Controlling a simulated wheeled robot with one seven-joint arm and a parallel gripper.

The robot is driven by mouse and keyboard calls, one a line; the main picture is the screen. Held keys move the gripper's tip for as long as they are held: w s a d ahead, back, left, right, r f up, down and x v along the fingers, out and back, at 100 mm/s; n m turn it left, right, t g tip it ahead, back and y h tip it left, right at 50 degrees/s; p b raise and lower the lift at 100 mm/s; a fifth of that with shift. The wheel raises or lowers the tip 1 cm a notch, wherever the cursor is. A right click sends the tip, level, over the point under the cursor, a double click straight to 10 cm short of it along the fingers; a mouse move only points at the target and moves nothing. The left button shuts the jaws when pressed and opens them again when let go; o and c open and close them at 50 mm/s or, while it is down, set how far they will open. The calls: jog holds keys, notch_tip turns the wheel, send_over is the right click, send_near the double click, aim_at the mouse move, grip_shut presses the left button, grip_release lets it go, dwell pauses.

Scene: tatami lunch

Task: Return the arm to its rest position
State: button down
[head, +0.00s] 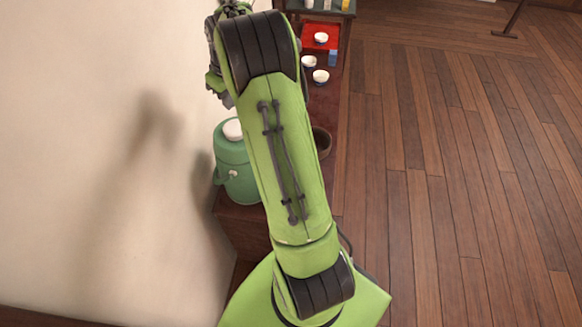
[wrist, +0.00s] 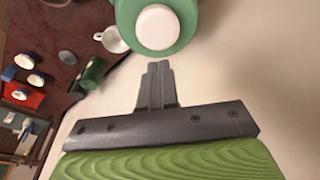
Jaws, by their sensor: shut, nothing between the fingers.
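My green arm rises through the middle of the head view and bends over at the top left. My gripper (wrist: 157,68) shows in the wrist view with its two grey fingers together and nothing between them. It is beside the pale wall, apart from the green jug. In the head view the fingers cannot be made out clearly; the end of the arm is at the top left, partly behind my own link.
A green jug (head: 232,165) with a white lid stands on the dark wooden counter (head: 335,100) by the wall. A brown bowl (head: 321,142), several white cups and a red tray (head: 318,30) are along the counter. A white mug (wrist: 112,40) shows near the jug. The wooden floor (head: 460,180) at right is clear.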

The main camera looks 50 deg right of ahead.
jog(key=shift+f, duration=0.1)
jog(key=s+a+r+t+b, duration=0.1)
jog(key=s+a+r, duration=0.35)
jog(key=a, duration=0.25)
jog(key=s+a+r+t, duration=0.1)
jog(key=s+a+r, duration=0.3)
jog(key=a+r, duration=0.15)
jog(key=s+a+f, duration=0.1)
jog(key=s+a, duration=0.3)
jog(key=s, duration=0.5)
jog(key=s+a+t+b, duration=0.1)
jog(key=s+a, duration=0.4)
jog(key=s, duration=0.4)
jog(key=shift+f, duration=0.4)
jog(key=shift+a, duration=0.1)
